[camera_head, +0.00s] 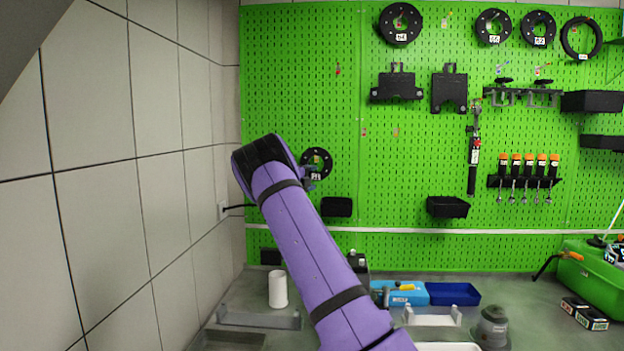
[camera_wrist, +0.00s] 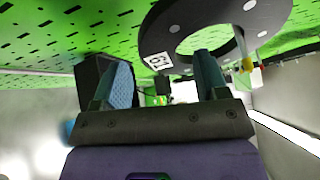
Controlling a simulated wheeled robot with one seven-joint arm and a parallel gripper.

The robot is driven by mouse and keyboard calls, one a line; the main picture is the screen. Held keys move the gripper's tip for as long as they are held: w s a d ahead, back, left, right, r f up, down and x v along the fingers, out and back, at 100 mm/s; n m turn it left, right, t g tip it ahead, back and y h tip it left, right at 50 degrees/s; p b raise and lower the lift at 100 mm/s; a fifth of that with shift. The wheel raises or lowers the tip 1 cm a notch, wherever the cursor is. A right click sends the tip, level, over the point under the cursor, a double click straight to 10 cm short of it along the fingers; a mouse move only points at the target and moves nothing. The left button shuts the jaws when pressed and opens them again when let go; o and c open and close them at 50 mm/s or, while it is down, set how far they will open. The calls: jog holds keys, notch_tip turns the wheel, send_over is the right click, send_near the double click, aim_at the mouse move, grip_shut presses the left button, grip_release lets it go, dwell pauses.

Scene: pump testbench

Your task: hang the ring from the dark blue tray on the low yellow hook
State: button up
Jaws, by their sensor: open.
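A flat black ring (camera_head: 318,158) with a white label is upright against the green pegboard, just beyond the end of my arm. It fills the upper right of the wrist view (camera_wrist: 165,32). My gripper (camera_wrist: 163,72) is open, its two blue-grey fingers apart. The right finger overlaps the ring's opening in the picture; contact cannot be told. A small yellow, white and red piece (camera_wrist: 248,66), perhaps the yellow hook, shows at the ring's right side. The hook is not clear in the head view. The dark blue tray (camera_head: 453,293) on the bench looks empty.
More black rings (camera_head: 400,23) hang high on the board. A black bin (camera_head: 337,206) is fixed below and right of the ring. A tiled wall (camera_head: 130,130) stands close at left. A white cylinder (camera_head: 278,288) and a light blue tray (camera_head: 408,296) are on the bench.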

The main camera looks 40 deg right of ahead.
jog(key=a, duration=1)
jog(key=shift+s, duration=0.2)
jog(key=s+a+r+m+y, duration=0.2)
jog(key=s+a+m+y, duration=0.4)
jog(key=s+m, duration=0.4)
jog(key=s+a+r+m+y, duration=0.2)
jog(key=s+a+m+y, duration=0.2)
jog(key=s+a+m, duration=0.65)
jog(key=s+a+f+m+t+y, duration=0.2)
jog(key=s+a+m+y, duration=0.2)
jog(key=s+a+m, duration=0.3)
jog(key=s+a+f+m+t+y, duration=0.2)
jog(key=s+a+m+y, duration=0.2)
jog(key=s+a, duration=1.1)
jog(key=s+m, duration=0.3)
jog(key=s, duration=0.3)
jog(key=shift+a+f+m, duration=0.25)
jog(key=shift+a+m, duration=0.1)
